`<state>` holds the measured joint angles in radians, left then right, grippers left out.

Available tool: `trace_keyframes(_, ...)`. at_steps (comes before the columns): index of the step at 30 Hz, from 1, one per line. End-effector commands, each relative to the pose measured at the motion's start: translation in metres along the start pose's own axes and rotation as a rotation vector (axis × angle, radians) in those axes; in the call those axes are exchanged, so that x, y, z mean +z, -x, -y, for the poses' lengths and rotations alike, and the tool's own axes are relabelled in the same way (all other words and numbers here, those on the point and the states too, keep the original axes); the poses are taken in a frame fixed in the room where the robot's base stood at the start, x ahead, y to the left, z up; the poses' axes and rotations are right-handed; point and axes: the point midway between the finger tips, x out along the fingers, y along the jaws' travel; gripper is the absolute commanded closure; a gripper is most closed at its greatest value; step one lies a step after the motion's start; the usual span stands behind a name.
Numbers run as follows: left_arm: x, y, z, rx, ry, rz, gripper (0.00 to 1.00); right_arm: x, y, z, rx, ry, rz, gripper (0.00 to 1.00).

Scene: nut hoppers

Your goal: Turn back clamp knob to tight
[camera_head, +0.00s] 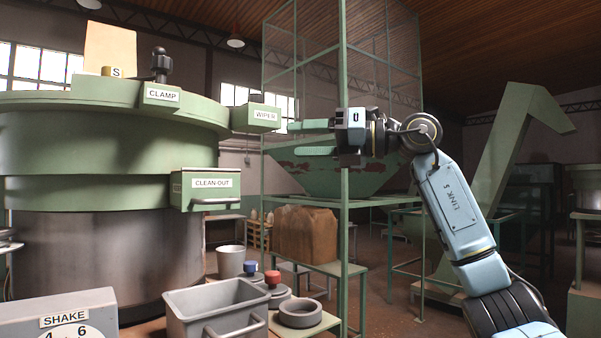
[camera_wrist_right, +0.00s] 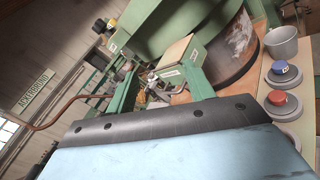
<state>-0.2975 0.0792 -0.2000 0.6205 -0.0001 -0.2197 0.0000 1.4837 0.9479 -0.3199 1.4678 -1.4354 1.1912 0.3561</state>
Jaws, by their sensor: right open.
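A black clamp knob (camera_head: 161,65) stands upright on top of the green rim of the big round machine, above a white CLAMP label (camera_head: 162,94). It is in the upper left of the head view. I cannot tell from the picture how far it is turned. My right gripper (camera_head: 290,140) is open and empty, with its two green fingers pointing left. It is in the air to the right of the knob and lower in the picture, apart from it, near the WIPER box. My left gripper is not in view.
The WIPER box (camera_head: 256,117) juts out between the knob and my right gripper. The CLEAN-OUT box (camera_head: 206,189) with a handle is lower. A grey bin (camera_head: 213,308), SHAKE box (camera_head: 62,318) and red knob (camera_head: 273,279) stand in front. A green hopper frame is behind.

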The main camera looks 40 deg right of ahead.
Motion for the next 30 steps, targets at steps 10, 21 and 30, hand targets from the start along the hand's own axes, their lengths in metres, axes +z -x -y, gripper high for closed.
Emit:
trace_keyframes(10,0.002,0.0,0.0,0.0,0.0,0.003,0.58,-0.019,-0.018,0.052,0.048,-0.163,0.015,0.47)
trace_keyframes(21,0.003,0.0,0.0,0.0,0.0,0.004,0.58,-0.024,-0.021,0.065,0.057,-0.202,0.024,0.47)
trace_keyframes(30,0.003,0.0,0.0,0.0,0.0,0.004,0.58,-0.024,-0.021,0.064,0.057,-0.201,0.023,0.47)
